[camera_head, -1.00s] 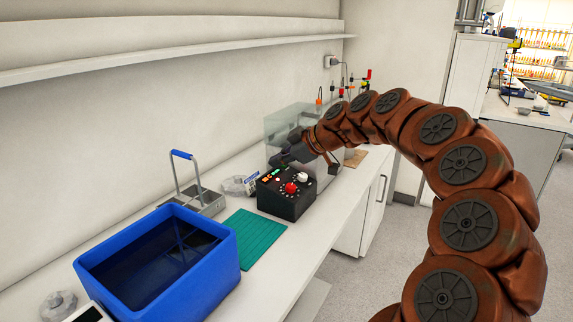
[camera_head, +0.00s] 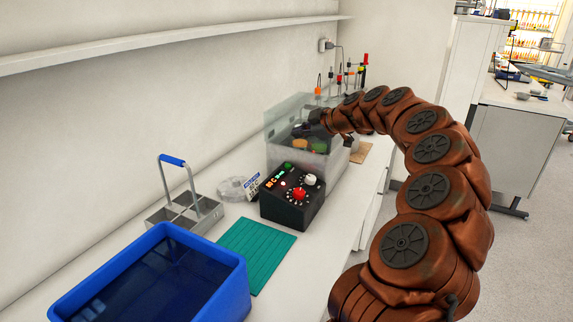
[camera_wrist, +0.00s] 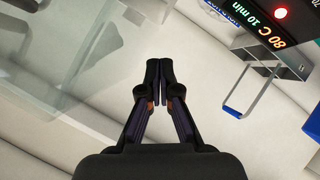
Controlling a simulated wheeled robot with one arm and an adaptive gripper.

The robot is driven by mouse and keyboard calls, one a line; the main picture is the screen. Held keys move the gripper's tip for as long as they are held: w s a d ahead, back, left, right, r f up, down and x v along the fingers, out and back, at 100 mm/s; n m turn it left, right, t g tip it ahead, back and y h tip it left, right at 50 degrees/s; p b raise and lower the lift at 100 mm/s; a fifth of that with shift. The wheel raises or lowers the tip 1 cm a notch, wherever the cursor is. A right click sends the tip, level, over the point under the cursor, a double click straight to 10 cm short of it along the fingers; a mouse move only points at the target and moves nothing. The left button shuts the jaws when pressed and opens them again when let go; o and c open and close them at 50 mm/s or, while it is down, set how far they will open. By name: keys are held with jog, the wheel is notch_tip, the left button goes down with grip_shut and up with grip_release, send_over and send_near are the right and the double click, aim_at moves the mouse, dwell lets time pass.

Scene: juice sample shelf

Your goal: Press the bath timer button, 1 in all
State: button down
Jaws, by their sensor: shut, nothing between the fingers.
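The black control box (camera_head: 278,207) stands on the bench in front of the clear-walled bath (camera_head: 335,165). Its sloped top has a red knob (camera_head: 299,193), a white knob (camera_head: 310,179), a green round button (camera_head: 288,165) and a small lit display. In the wrist view the display (camera_wrist: 264,32) reads "80 C 10 min", with a red round light or button (camera_wrist: 281,13) beside it. My gripper (camera_head: 315,117) is above the bath, behind and above the box and apart from it. In the wrist view its fingertips (camera_wrist: 160,70) are together and empty.
A blue tub (camera_head: 235,294) of dark liquid, a green mat (camera_head: 254,250) and a metal carrier with a blue handle (camera_head: 172,160) stand left of the box. A clear dish (camera_head: 232,189) is behind. Upright tools stand beyond the bath.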

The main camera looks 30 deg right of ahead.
jog(key=shift+f, duration=1.15)
send_over(291, 170)
jog(key=f, duration=0.5)
jog(key=shift+s+d+f+b, duration=0.1)
jog(key=shift+s+d+b, duration=0.15)
jog(key=shift+s+b, duration=0.15)
jog(key=shift+w+a+f+b, duration=0.1)
jog(key=shift+w+f+b, duration=0.05)
jog(key=shift+f+b, duration=0.55)
jog(key=shift+w+a+f+b, duration=0.1)
jog(key=shift+f+b, duration=0.25)
jog(key=shift+b, duration=0.7)
jog(key=shift+w+a+f+b, duration=0.1)
jog(key=shift+f+b, duration=0.25)
jog(key=shift+b, duration=0.7)
dwell(0.4)
jog(key=shift+d+r, duration=0.1)
dwell(0.3)
jog(key=shift+s+r+b, duration=0.2)
jog(key=shift+r+b, duration=0.3)
jog(key=shift+r, duration=0.3)
jog(key=shift+d, duration=0.1)
jog(key=shift+s+d+r, duration=0.15)
jog(key=shift+r, duration=0.7)
jog(key=shift+s+d+r+b, duration=0.1)
jog(key=shift+s+r+b, duration=0.1)
jog(key=shift+r, duration=0.6)
jog(key=shift+s+d+r+b, duration=0.1)
jog(key=shift+s+r+b, duration=0.1)
jog(key=shift+r, duration=0.6)
